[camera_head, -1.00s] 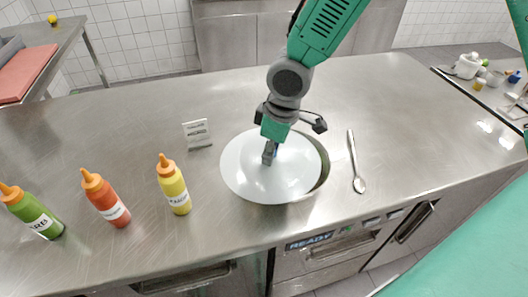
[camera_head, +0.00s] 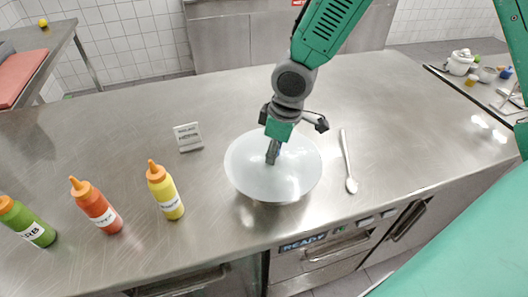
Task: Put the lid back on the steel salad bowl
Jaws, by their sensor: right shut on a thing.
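The pale, translucent-looking round lid (camera_head: 290,178) is over the steel salad bowl and hides nearly all of it. A little of the bowl (camera_head: 278,203) seems to show below the lid's front edge. I cannot tell whether the lid rests on the rim or hovers just above it. My right gripper (camera_head: 272,157) points down at the middle of the lid and is shut on it, apparently at its handle, which the fingers hide. My left gripper is not in view.
A long spoon (camera_head: 348,165) lies right of the bowl. Yellow (camera_head: 168,195), red (camera_head: 99,208) and green (camera_head: 28,225) bottles stand to the left. A small sign (camera_head: 188,137) stands behind them. The back of the steel counter (camera_head: 150,105) is clear.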

